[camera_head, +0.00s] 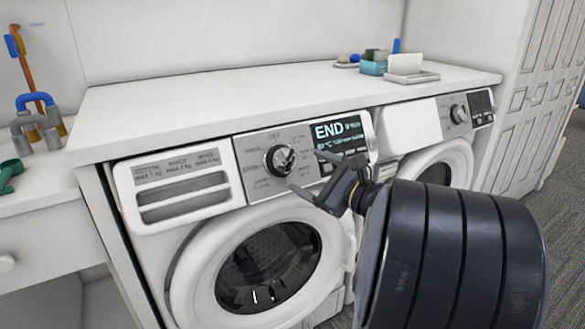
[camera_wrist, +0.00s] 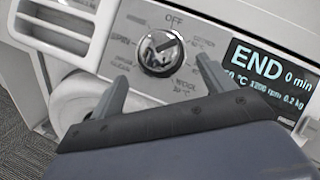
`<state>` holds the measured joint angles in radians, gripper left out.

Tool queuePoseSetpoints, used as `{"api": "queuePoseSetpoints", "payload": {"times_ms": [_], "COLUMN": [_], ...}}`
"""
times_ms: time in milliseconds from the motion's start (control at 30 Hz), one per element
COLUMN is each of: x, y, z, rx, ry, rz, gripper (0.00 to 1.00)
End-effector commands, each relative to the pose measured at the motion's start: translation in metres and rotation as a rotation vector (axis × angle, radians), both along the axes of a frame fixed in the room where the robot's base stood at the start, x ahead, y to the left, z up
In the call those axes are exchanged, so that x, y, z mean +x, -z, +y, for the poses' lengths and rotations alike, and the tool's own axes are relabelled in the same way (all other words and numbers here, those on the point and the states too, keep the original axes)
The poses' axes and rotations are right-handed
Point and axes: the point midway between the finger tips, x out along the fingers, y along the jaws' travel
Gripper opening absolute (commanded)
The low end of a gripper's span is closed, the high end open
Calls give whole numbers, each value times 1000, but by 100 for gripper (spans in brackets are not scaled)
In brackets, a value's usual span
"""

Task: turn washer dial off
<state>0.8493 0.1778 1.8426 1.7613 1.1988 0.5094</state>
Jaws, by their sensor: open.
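The washer dial (camera_head: 280,159) is a round chrome knob on the left washer's (camera_head: 183,270) control panel. In the wrist view the dial (camera_wrist: 159,53) sits beyond and between my two fingertips. Its lighter ridge points up and right, to the right of the OFF mark (camera_wrist: 174,20) at the top. My gripper (camera_head: 300,170) is open just in front of the panel, with its fingers apart and nothing between them. In the wrist view the gripper (camera_wrist: 163,78) does not appear to touch the dial. The display (camera_wrist: 268,75) right of the dial reads END.
A second washer (camera_head: 440,150) with its own dial (camera_head: 459,113) stands to the right. The white countertop (camera_head: 200,100) overhangs both machines. A blue box (camera_head: 373,68) and small items lie at its back right. Colored pipe pieces (camera_head: 36,120) are at the left.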

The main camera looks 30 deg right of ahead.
Motion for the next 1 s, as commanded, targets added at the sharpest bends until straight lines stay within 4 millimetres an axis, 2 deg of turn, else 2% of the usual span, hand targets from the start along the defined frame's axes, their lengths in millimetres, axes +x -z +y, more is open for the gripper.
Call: {"api": "queuePoseSetpoints", "payload": {"times_ms": [100,300,467,733,1000], "x": [21,45,54,55,55], "y": [2,1,1,0,0], "z": [7,15,17,18,18], "rx": [0,0,-1,0,0], "ry": [-4,-2,0,1,1], "rz": [0,0,1,1,1], "gripper": [77,77,77,77,57]}}
